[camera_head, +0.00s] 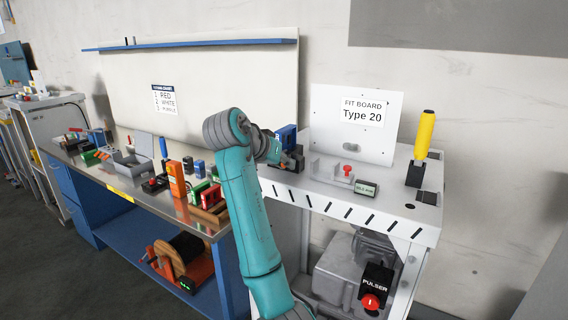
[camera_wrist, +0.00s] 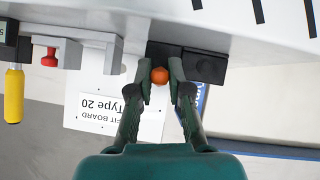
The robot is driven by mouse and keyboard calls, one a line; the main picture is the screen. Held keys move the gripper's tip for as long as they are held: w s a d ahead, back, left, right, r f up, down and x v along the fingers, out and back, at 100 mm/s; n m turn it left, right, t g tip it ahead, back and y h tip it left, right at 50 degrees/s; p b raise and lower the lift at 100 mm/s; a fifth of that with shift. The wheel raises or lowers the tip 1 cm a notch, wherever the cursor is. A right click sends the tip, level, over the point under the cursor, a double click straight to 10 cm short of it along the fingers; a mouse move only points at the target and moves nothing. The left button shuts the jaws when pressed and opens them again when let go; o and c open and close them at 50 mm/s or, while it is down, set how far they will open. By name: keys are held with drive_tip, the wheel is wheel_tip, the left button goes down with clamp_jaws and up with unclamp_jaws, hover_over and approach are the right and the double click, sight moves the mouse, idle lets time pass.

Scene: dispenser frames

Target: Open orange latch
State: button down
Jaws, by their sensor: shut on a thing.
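The orange latch shows as a round orange knob (camera_wrist: 159,76) in the wrist view, in front of a dark block (camera_wrist: 206,67). My gripper (camera_wrist: 160,84) has a fingertip on each side of the knob and is shut on it. In the head view my gripper is at the left end of the white bench, beside a blue block (camera_head: 287,136).
A fit board labelled Type 20 (camera_head: 383,137) stands behind the white bench (camera_head: 385,215). A red-knobbed grey fixture (camera_head: 346,171), a small display (camera_head: 366,188) and a yellow handle (camera_head: 424,133) are to the right. The metal table on the left holds several coloured boxes.

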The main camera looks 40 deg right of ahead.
drive_tip(key=c, duration=1.1)
unclamp_jaws()
drive_tip(key=shift+c, duration=0.2)
wheel_tip(320, 180, up, 10)
drive_tip(key=shift+w, duration=0.1)
